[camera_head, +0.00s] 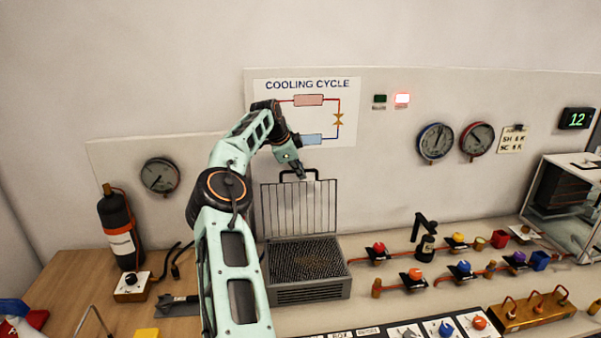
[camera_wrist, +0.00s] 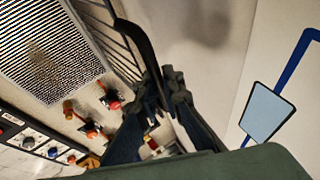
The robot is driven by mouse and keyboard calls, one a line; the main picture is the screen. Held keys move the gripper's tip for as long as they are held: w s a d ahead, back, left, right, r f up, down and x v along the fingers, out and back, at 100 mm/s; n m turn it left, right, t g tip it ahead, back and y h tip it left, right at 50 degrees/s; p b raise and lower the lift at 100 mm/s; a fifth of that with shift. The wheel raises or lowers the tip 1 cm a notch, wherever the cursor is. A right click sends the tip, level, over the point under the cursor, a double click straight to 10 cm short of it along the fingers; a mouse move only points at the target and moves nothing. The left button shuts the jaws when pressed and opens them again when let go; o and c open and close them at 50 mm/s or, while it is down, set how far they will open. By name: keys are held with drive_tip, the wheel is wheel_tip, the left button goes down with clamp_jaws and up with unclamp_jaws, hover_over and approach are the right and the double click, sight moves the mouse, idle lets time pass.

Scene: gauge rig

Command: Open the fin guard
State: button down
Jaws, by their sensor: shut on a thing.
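The fin guard (camera_head: 299,207) is a dark wire grille. It stands upright at the back edge of the grey finned unit (camera_head: 310,291), leaving the fins uncovered from above. My gripper (camera_head: 301,173) is at the black handle on the guard's top edge, in front of the wall poster. In the wrist view my gripper's fingers (camera_wrist: 165,82) are closed at the dark handle bar (camera_wrist: 138,33). The guard's bars (camera_wrist: 106,38) and the bare fins (camera_wrist: 48,48) also show there. The exact contact is partly hidden by the fingers.
Right of the finned unit, several coloured valve knobs (camera_head: 415,273) sit on copper pipes. A dark gas bottle (camera_head: 119,229) stands at the left. The cooling cycle poster (camera_head: 262,130) is on the wall close behind my gripper.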

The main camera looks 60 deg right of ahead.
drive_tip(key=shift+f, duration=0.1)
drive_tip(key=c, duration=2)
unclamp_jaws()
drive_tip(key=shift+c, duration=0.2)
drive_tip(key=v, duration=1.2)
